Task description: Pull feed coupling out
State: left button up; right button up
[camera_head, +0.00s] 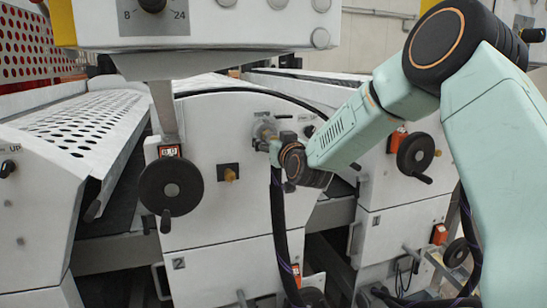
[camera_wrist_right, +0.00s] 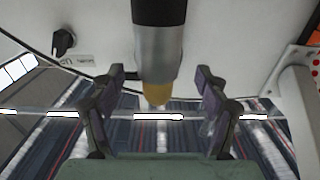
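The feed coupling shows in the right wrist view as an upright cylinder (camera_wrist_right: 158,45) with a dark upper part, a silver sleeve and a brass-coloured tip. My right gripper (camera_wrist_right: 163,88) is open, with one dark finger on each side of the coupling and a visible gap on both sides. In the head view, a metallic fitting (camera_head: 264,130) that looks like the coupling is on the white machine panel. My right gripper (camera_head: 277,146) is right at it, with its fingers small and partly hidden by the wrist. My left gripper is not in view.
A black handwheel (camera_head: 171,188) is left of my right gripper, and another (camera_head: 415,154) is to its right. A brass fitting (camera_head: 230,174) on a black plate sits below left. A dark hose (camera_head: 279,220) hangs beneath the gripper. A control box (camera_head: 205,22) overhangs above.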

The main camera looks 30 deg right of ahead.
jog(key=shift+d+f, duration=0.1)
jog(key=shift+d, duration=0.05)
jog(key=c, duration=0.6)
grip_shut()
jog(key=shift+s, duration=0.15)
jog(key=shift+p+v, duration=0.35)
jog(key=shift+v, duration=0.75)
jog(key=shift+s, duration=0.1)
jog(key=shift+p+v, duration=0.35)
jog(key=shift+v, duration=0.7)
